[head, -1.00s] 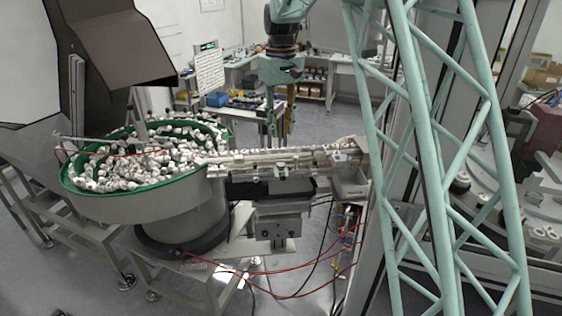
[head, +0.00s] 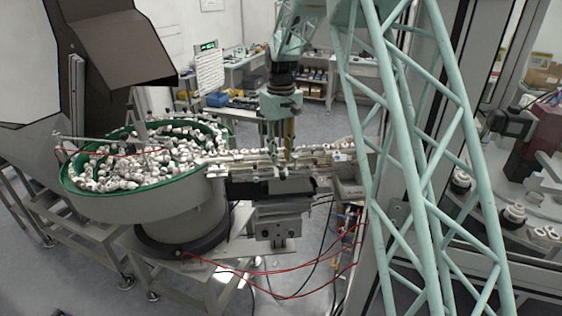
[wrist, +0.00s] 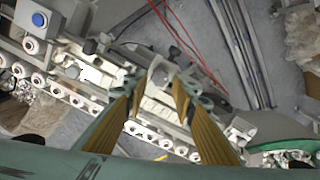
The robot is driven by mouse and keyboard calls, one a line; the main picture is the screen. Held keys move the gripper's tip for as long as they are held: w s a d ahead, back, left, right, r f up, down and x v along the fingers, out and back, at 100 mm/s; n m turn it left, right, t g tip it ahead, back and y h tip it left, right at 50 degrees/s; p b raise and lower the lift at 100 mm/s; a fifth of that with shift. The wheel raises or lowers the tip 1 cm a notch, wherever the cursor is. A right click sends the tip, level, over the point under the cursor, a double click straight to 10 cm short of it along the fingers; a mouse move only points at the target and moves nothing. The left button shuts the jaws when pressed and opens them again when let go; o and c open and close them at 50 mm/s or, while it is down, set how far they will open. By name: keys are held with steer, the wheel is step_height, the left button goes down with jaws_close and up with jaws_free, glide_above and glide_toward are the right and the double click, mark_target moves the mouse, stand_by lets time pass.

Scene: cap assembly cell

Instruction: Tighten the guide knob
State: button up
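My gripper (head: 279,160) hangs fingers-down over the linear feed rail (head: 240,157) beside the bowl feeder. In the wrist view its two yellow fingers (wrist: 158,86) stand apart over the rail. A small grey knob-like part (wrist: 160,73) shows in the gap between the fingertips; I take it for the guide knob. I cannot tell whether the fingertips touch it. In the head view the knob is too small and covered to make out.
The bowl feeder (head: 70,178) with its green rim is full of white caps, left of the rail. White caps line the rail (wrist: 55,88) in the wrist view. Red hoses (head: 300,268) hang below. A machine with a turntable (head: 520,240) stands at the right.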

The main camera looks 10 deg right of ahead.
mark_target(281, 166)
steer(key=shift+f, duration=1.2)
steer(key=c, duration=0.6)
steer(key=shift+o, duration=0.2)
steer(key=shift+m, duration=0.5)
steer(key=m, duration=0.4)
steer(key=shift+m, duration=0.4)
steer(key=m, duration=0.4)
steer(key=shift+m, duration=0.3)
